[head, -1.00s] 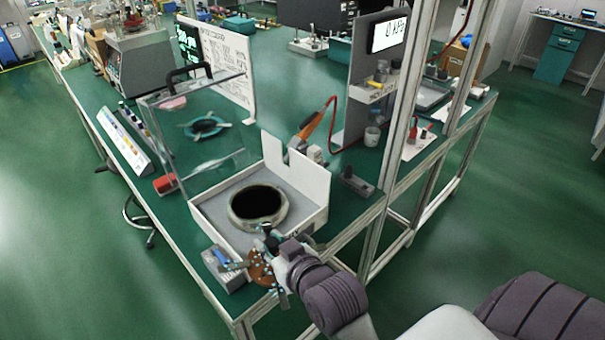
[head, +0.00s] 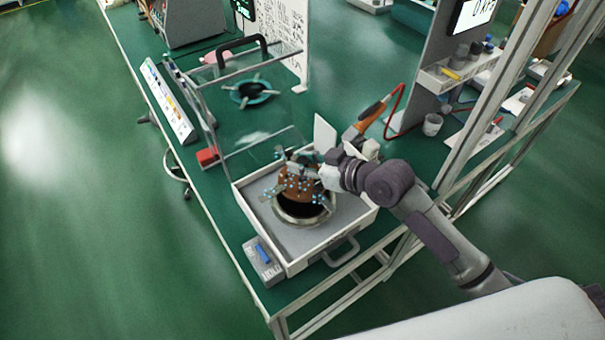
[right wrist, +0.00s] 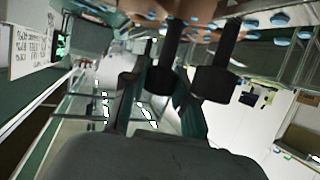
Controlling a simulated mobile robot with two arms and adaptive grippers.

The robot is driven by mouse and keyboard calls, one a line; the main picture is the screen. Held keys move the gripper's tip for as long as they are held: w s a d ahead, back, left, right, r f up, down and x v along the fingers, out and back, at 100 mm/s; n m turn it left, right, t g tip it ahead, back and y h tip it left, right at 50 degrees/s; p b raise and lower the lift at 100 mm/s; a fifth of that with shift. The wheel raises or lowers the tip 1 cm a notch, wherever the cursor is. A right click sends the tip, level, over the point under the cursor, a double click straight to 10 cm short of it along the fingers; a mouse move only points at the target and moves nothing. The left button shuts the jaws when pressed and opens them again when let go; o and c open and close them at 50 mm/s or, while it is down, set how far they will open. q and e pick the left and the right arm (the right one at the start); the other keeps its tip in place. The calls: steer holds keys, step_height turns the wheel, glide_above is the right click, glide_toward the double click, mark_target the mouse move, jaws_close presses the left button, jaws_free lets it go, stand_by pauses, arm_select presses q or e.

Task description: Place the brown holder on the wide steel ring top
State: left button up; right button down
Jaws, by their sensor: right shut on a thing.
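The brown holder (head: 300,187), a round plate studded with light-blue pads, is held by my right gripper (head: 303,166). It is over the far part of the wide steel ring (head: 300,220) and hides that part of the rim. I cannot tell whether the holder touches the ring. In the right wrist view, the fingers of my right gripper (right wrist: 190,75) reach the brown holder (right wrist: 190,12) at the top edge. The ring has a dark open middle and sits in a white-walled tray. My left gripper is not in view.
The white tray (head: 292,266) stands at the table's near corner, with a grey box (head: 263,262) beside it. A clear guard with a black handle (head: 240,47) stands behind. An orange tool (head: 372,112) and a metal frame post (head: 490,110) are to the right.

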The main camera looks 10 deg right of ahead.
mark_target(306, 179)
steer(key=shift+w+f, duration=0.1)
steer(key=shift+f, duration=0.3)
step_height(306, 179, down, 4)
steer(key=shift+r, duration=0.1)
steer(key=shift+w+f, duration=0.1)
steer(key=shift+f, duration=0.2)
steer(key=shift+f+b, duration=0.35)
steer(key=shift+b, duration=0.2)
steer(key=c, duration=0.9)
jaws_free()
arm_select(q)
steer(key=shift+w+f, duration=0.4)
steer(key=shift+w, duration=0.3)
